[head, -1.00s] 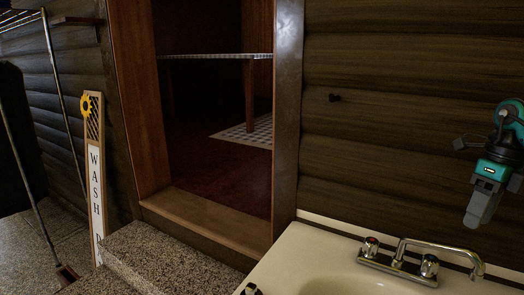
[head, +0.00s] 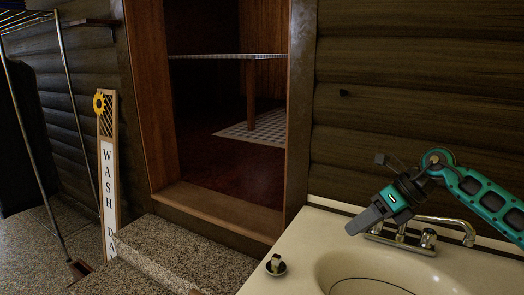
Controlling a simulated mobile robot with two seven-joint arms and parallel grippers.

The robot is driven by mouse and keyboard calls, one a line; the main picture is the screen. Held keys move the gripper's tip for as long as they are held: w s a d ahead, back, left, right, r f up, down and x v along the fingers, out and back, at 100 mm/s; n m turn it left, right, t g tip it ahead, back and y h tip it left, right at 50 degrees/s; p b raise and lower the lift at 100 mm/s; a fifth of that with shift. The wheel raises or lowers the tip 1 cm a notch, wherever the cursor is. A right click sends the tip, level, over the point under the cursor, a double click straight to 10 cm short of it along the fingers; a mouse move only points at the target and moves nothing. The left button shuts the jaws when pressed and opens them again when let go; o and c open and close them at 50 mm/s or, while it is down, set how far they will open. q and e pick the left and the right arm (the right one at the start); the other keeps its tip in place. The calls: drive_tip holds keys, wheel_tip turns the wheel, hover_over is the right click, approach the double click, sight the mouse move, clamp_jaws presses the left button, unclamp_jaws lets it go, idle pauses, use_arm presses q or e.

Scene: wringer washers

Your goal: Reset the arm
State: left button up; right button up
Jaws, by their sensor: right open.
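My right arm (head: 484,200), teal and black, comes in from the right edge. My right gripper (head: 358,226) is grey, empty and open, and points down and left over the back of the sink, in front of the chrome faucet (head: 400,238). It hides part of the faucet's left side. Whether it touches the faucet I cannot tell. My left gripper is out of view.
A cream sink (head: 300,250) with a dark-and-metal knob or stopper (head: 275,266) fills the lower right. A log wall (head: 400,100) stands behind it. A doorway with a wooden sill (head: 215,208) and stone step (head: 180,255) are left. A "WASH DAY" sign (head: 109,180) leans farther left.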

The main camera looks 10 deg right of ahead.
drive_tip(key=a+r+m+t+y, duration=0.2)
drive_tip(key=a+m+t+y, duration=0.2)
drive_tip(key=a, duration=0.5)
drive_tip(key=a+r+m+t+y, duration=0.3)
drive_tip(key=a+m+t+y, duration=0.1)
drive_tip(key=a, duration=0.4)
drive_tip(key=s+d+f+m+t+h, duration=0.2)
drive_tip(key=s+d+f+m+h, duration=0.45)
drive_tip(key=m, duration=0.65)
drive_tip(key=s+d+f+m+t+h, duration=0.1)
drive_tip(key=s+d+f+m+h, duration=0.2)
drive_tip(key=f+m+h, duration=0.65)
drive_tip(key=s+f+m+g, duration=0.4)
drive_tip(key=s+m+g, duration=0.1)
drive_tip(key=s, duration=0.6)
drive_tip(key=s+f+m+g, duration=0.3)
drive_tip(key=s+m+g, duration=0.25)
drive_tip(key=s, duration=0.45)
drive_tip(key=w+a+f+n+t+y, duration=0.1)
drive_tip(key=w+a+f+t+y, duration=0.1)
drive_tip(key=w+f+t, duration=0.5)
drive_tip(key=shift+a+f+n, duration=0.3)
drive_tip(key=shift+a+f, duration=0.4)
drive_tip(key=shift+f, duration=0.45)
